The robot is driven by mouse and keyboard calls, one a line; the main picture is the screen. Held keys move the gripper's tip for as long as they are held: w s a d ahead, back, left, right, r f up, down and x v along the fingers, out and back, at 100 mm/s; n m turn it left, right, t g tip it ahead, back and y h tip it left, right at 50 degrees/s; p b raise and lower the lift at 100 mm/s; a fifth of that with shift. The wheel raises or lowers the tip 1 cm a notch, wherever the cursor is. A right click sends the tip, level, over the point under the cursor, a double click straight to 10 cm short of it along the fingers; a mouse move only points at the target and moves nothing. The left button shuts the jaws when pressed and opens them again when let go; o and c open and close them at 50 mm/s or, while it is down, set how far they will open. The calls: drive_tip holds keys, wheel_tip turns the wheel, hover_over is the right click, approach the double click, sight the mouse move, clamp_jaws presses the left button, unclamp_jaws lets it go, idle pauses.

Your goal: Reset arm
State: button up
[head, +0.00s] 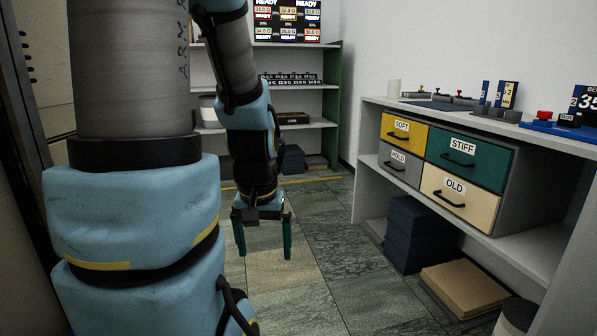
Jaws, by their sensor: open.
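My gripper (264,252) hangs at the end of my arm (247,120), pointing down over the tiled floor. Its two dark teal fingers are spread apart with nothing between them. My arm's upper links fill the left side of the head view and hide part of the room behind them. My gripper is left of the bench and well apart from it.
A bench (367,150) at right holds drawers labelled SOFT (415,134), STIFF (480,160), HOLD (388,167) and OLD (470,203). Dark boxes (415,232) and brown boards (468,285) sit below. Shelves (320,87) stand behind. Floor (310,230) between is clear.

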wheel_tip(320, 180, up, 26)
drive_tip(key=p, duration=2.4)
drive_tip(key=shift+f, duration=0.25)
